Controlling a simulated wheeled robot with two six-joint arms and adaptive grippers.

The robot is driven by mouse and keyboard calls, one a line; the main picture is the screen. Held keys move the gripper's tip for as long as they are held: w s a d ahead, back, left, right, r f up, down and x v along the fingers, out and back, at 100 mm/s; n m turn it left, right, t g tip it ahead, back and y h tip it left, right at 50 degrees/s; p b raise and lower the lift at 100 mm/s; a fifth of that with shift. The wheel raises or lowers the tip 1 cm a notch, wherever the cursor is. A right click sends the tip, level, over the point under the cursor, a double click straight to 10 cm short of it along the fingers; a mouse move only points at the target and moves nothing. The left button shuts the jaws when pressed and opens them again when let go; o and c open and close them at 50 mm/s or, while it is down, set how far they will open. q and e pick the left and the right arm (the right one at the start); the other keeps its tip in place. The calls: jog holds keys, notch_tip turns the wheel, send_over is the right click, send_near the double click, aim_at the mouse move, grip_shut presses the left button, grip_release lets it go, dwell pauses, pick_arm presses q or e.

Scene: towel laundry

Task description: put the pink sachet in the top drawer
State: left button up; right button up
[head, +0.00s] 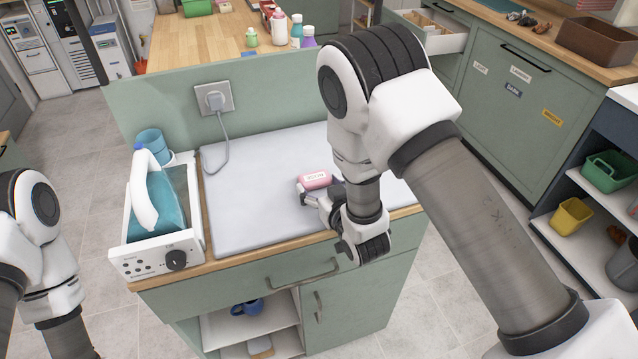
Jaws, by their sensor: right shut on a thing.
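My right gripper (311,189) is shut on the pink sachet (316,180), which bears small lettering. It holds the sachet over the grey worktop mat; whether the two touch is unclear. The top drawer (240,284) of the green counter, with a bar handle (292,278), is below the worktop's front edge and looks closed. Farther back at the upper right, another drawer (436,43) stands open with things inside. My left arm shows at the left edge; its gripper is out of view.
A white appliance (155,251) with a teal top and a blue cup (151,144) stand at the worktop's left. A cord runs from a wall socket (214,99) to the mat (262,205). A blue mug (247,308) sits on the open shelf below.

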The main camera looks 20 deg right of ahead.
jog(key=shift+w, duration=0.15)
jog(key=o, duration=1.2)
jog(key=shift+s+r, duration=0.2)
jog(key=shift+s, duration=0.15)
jog(key=shift+w+f, duration=0.1)
